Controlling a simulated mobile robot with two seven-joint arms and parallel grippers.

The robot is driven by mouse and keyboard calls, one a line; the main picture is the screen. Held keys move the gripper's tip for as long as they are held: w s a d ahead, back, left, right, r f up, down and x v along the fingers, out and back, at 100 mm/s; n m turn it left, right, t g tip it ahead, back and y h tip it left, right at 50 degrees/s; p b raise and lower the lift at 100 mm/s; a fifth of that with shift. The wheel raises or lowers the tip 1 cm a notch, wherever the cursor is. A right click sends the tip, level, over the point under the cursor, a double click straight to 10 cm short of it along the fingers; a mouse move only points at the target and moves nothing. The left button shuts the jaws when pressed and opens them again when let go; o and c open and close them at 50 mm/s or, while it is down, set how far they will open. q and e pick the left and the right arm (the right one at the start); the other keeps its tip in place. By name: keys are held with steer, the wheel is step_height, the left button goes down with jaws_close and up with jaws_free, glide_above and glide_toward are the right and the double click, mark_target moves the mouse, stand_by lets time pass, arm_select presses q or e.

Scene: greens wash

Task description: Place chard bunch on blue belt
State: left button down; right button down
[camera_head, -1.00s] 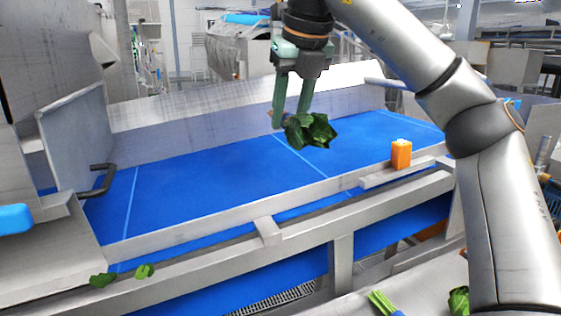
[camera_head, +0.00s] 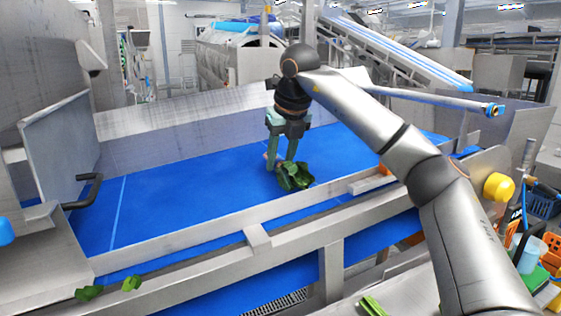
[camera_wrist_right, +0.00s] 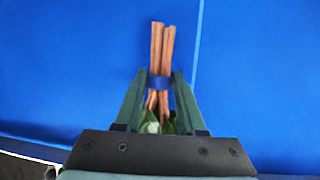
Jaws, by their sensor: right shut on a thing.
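The chard bunch (camera_head: 293,176) has dark green leaves, and in the right wrist view its reddish-brown stems (camera_wrist_right: 160,60) are tied with a blue band. My right gripper (camera_head: 281,166) is shut on the chard bunch, with a finger on each side of the stems near the band. The blue belt (camera_head: 190,190) lies under the bunch, a wide flat surface with pale cross lines. The bunch is low over the belt; I cannot tell whether it touches. My left gripper does not show.
A metal rail (camera_head: 200,237) runs along the belt's near edge. A black handle (camera_head: 84,192) stands at the left end. Loose green leaves (camera_head: 131,283) lie on the near ledge. A yellow knob (camera_head: 498,187) is at right. The belt's left and middle are clear.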

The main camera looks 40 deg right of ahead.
steer(key=shift+f, duration=0.45)
steer(key=shift+f, duration=0.15)
steer(key=c, duration=0.5)
jaws_free()
steer(key=shift+s, duration=0.1)
steer(key=v, duration=1.2)
